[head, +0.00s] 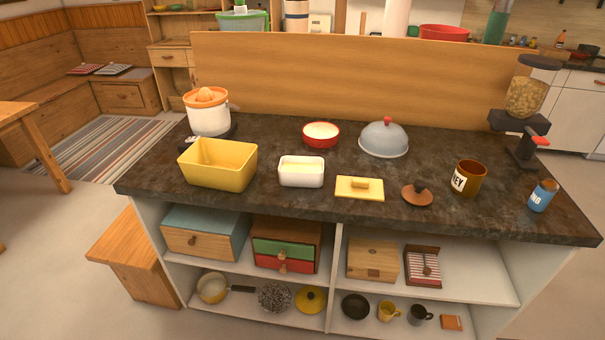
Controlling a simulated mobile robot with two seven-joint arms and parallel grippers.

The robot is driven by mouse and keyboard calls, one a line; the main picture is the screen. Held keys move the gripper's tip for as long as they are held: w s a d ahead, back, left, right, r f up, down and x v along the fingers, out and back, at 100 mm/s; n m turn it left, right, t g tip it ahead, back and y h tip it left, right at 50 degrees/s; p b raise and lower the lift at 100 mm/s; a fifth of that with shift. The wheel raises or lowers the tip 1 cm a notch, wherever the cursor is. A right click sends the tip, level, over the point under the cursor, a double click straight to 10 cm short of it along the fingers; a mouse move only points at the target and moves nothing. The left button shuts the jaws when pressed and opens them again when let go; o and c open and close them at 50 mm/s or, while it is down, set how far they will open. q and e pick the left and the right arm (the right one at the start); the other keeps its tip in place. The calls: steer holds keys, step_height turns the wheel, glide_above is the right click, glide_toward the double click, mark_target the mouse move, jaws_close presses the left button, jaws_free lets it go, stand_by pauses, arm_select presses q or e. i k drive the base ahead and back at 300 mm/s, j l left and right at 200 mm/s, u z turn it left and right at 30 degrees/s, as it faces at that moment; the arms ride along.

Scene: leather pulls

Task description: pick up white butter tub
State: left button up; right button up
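The white butter tub (301,172) stands upright on the dark stone counter, near the middle of its front part. It is a small open rectangular dish with a pale yellow filling showing inside. A flat yellow lid with a small knob (360,188) lies just to its right, apart from it. Neither of my grippers shows in the head view.
A yellow rectangular bin (217,163) stands close on the left of the tub. A red bowl (321,134) and a grey dome (384,139) stand behind it. A brown wooden lid (417,195) and brown jar (468,178) are to the right. The counter's front edge is clear.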

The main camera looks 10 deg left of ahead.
mark_target(293, 171)
steer(key=j+z, duration=0.2)
steer(key=z, duration=0.25)
steer(key=j+z, duration=0.25)
steer(key=z, duration=0.25)
steer(key=j+z, duration=0.2)
steer(key=j, duration=0.25)
steer(key=k+j+z, duration=0.2)
steer(key=j, duration=0.25)
steer(key=k+j, duration=0.1)
steer(key=j, duration=0.3)
steer(key=k+j+z, duration=0.1)
steer(key=j, duration=0.3)
steer(key=k+j, duration=0.1)
steer(key=j, duration=0.35)
steer(key=k+j, duration=0.15)
steer(key=j, duration=0.25)
steer(key=i+z, duration=0.05)
